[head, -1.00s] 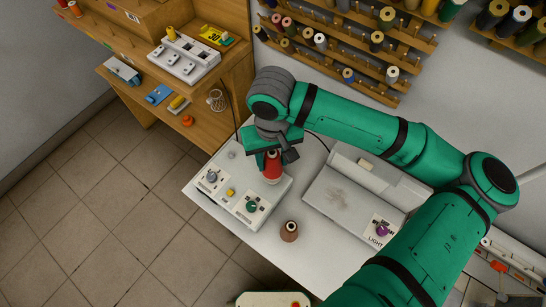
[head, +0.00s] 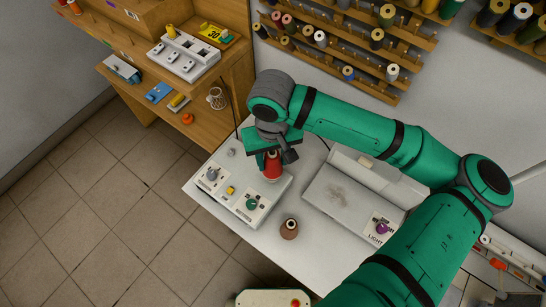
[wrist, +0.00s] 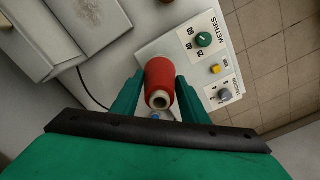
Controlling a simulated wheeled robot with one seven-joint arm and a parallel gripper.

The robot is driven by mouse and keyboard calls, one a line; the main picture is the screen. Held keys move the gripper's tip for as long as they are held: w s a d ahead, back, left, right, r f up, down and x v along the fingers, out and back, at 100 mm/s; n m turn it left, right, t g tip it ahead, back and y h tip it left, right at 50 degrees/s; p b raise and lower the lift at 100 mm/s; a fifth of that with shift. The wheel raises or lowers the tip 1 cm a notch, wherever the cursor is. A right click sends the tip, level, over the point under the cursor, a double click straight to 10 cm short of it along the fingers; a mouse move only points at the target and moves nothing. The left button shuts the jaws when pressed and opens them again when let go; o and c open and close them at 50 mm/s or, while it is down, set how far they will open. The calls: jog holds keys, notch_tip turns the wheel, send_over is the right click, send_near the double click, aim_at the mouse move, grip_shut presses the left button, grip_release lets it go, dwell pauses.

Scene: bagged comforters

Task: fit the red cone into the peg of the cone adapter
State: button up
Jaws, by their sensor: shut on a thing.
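The red cone (head: 272,168) is between the fingers of my gripper (head: 268,158), over the back part of the white panel with dials. In the wrist view my gripper (wrist: 160,80) has one green finger on each side of the red cone (wrist: 158,74), shut on it. The cone's open end, with a pale core, faces the wrist camera. A small blue spot shows just by that end; I cannot tell what it is. I cannot make out the cone adapter or its peg; the gripper and cone may hide it.
The white panel (head: 221,191) carries a green dial (head: 252,203), a yellow button and a grey dial. A brown cone (head: 289,229) stands in front on the table. A grey-white machine (head: 350,206) with a purple knob is to the right. Wooden shelves stand at the back left.

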jog(key=shift+f, duration=0.45)
dwell(0.3)
jog(key=o, duration=1.8)
jog(key=shift+o, duration=0.2)
jog(key=shift+r, duration=0.75)
jog(key=shift+a+r, duration=0.1)
jog(key=shift+r, duration=2.65)
